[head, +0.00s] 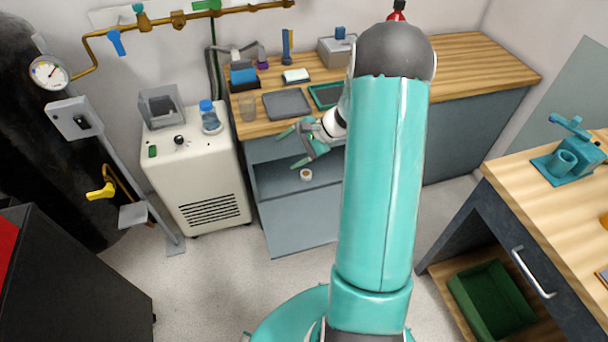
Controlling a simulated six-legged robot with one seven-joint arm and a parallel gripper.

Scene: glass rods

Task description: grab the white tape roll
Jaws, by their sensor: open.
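The white tape roll (306,174) is a small white ring with a brownish centre. It lies on the grey shelf (275,182) below the wooden counter, in the open front of the cabinet. My gripper (291,149) is at the counter's front edge, above and slightly left of the roll. Its two teal fingers are spread apart and point left, with nothing between them. The roll is apart from the fingers. My teal arm covers the part of the cabinet to the right.
The counter's front edge (262,131) overhangs the shelf. A grey tray (287,104), a green-rimmed tray (326,95) and a glass beaker (247,107) stand on the counter. A white chiller unit (205,178) stands left of the cabinet. The floor in front is clear.

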